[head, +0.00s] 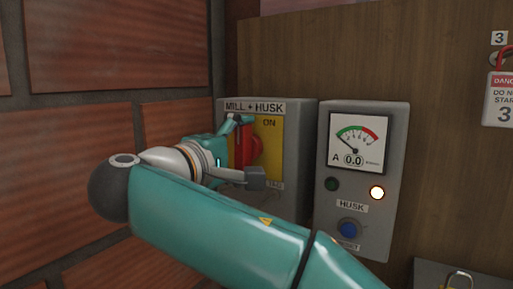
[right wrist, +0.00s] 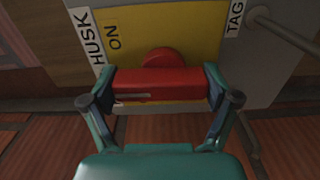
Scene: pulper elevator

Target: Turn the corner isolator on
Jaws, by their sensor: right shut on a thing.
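The corner isolator is a grey box (head: 299,125) labelled MILL + HUSK, on the wooden board beside the brick wall. Its yellow plate (head: 271,143) carries the word ON near the top. The red handle (head: 254,146) stands about upright in the head view. My right gripper (head: 241,151) is shut on the red handle, one finger near its top and one near its bottom. In the right wrist view the handle (right wrist: 160,84) lies across between both fingers, with a round red hub behind it. My left gripper is out of view.
Right of the isolator is a grey HUSK panel (head: 393,140) with a meter reading 0.0, a lit lamp (head: 377,193), a dark green lamp and a blue knob (head: 349,228). A danger tag (head: 502,100) hangs far right. The brick wall (head: 75,150) is close on the left.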

